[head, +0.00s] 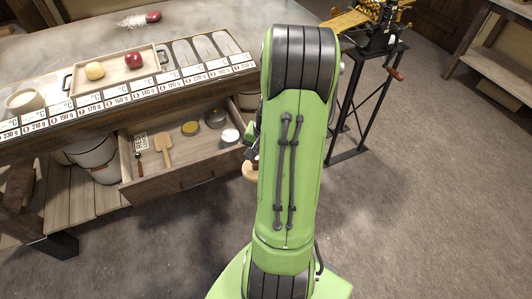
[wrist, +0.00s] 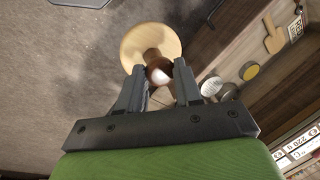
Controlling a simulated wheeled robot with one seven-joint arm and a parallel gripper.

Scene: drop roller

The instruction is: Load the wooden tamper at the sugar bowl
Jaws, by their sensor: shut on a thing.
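The wooden tamper, with a pale round disc (wrist: 140,40) and a darker brown handle, is in the wrist view between the fingers of my gripper (wrist: 159,68). The gripper is shut on it by the handle. In the head view, a bit of the tamper's tan disc (head: 249,172) shows left of my green arm, in front of the drawer's right end. My arm hides most of the gripper there. A bowl with white contents (head: 25,100), which looks like the sugar bowl, stands at the left end of the counter.
An open drawer (head: 180,186) below the counter holds a wooden spatula (head: 163,149), a yellow-topped round container (head: 190,128) and a white-topped one (head: 230,136). A dark stand (head: 350,120) is right of my arm. The floor in front is clear.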

